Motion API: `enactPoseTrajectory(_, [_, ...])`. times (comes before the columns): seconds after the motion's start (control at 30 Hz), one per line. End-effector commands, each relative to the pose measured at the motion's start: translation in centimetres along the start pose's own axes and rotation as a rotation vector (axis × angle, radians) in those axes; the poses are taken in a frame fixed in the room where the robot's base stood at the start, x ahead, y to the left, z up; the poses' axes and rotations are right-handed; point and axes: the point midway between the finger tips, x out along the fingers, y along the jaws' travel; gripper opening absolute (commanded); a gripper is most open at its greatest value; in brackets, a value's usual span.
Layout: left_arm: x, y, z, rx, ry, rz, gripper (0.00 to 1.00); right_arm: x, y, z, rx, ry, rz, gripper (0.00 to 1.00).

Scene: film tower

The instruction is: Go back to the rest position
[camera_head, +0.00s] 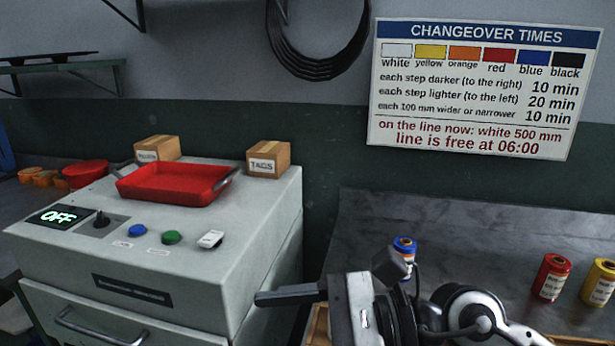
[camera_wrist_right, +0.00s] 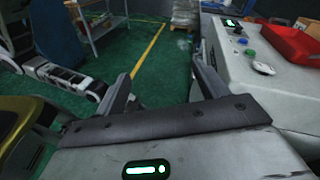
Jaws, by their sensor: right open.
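My right gripper (camera_head: 290,294) reaches in from the lower right in the head view, pointing left in front of the grey machine. Its two fingers show spread apart in the right wrist view (camera_wrist_right: 160,70), with nothing between them. It is open and empty, over the green floor in that view. My left gripper is not in view.
The grey machine (camera_head: 270,225) carries a red tray (camera_head: 170,183), two cardboard boxes (camera_head: 268,159) and a panel reading OFF. A dark bench (camera_head: 465,255) at the right holds blue (camera_head: 404,246), red (camera_head: 551,277) and yellow (camera_head: 598,283) rolls. A changeover sign (camera_head: 484,88) hangs on the wall.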

Motion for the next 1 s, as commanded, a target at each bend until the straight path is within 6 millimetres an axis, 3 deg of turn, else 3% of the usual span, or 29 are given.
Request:
enactPoseTrajectory(0.03, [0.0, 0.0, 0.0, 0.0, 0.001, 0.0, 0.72, 0.0, -0.7, 2.6, 0.169, -0.184, -0.083, 0.72])
enactPoseTrajectory(0.13, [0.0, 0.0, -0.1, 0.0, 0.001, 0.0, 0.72, -2.5, -3.6, 6.2, 0.522, -0.527, -0.254, 0.72])
enactPoseTrajectory(0.2, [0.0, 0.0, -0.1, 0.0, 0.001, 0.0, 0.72, -5.4, -6.2, 6.6, 0.787, -0.753, -0.379, 0.72])
enactPoseTrajectory(0.27, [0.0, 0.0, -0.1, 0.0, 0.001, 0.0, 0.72, -8.3, -8.1, 5.3, 1.019, -0.938, -0.493, 0.72])
enactPoseTrajectory(0.37, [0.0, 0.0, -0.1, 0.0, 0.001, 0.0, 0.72, -13.3, -9.8, 0.5, 1.411, -1.23, -0.697, 0.72])
enactPoseTrajectory(0.43, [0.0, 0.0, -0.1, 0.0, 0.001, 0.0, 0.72, -16.1, -9.4, -4.1, 1.667, -1.412, -0.848, 0.72])
enactPoseTrajectory(0.53, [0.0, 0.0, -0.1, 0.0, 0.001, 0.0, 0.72, -18.8, -6.7, -10.8, 1.987, -1.629, -1.07, 0.72])
enactPoseTrajectory(0.6, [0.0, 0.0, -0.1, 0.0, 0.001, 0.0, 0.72, -19.8, -3.8, -14.8, 2.175, -1.753, -1.229, 0.72])
enactPoseTrajectory(0.63, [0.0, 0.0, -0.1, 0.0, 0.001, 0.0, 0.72, -20.1, -2.4, -16.2, -2.23, 1.786, 1.287, 0.72])
enactPoseTrajectory(0.8, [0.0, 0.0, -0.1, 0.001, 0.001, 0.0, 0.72, -20.4, 4.2, -21.1, -1.921, 1.501, 1.228, 0.72])
enactPoseTrajectory(1.0, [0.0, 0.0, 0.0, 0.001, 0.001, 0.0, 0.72, -20.0, 10.4, -23.5, -1.68, 1.286, 1.19, 0.72])
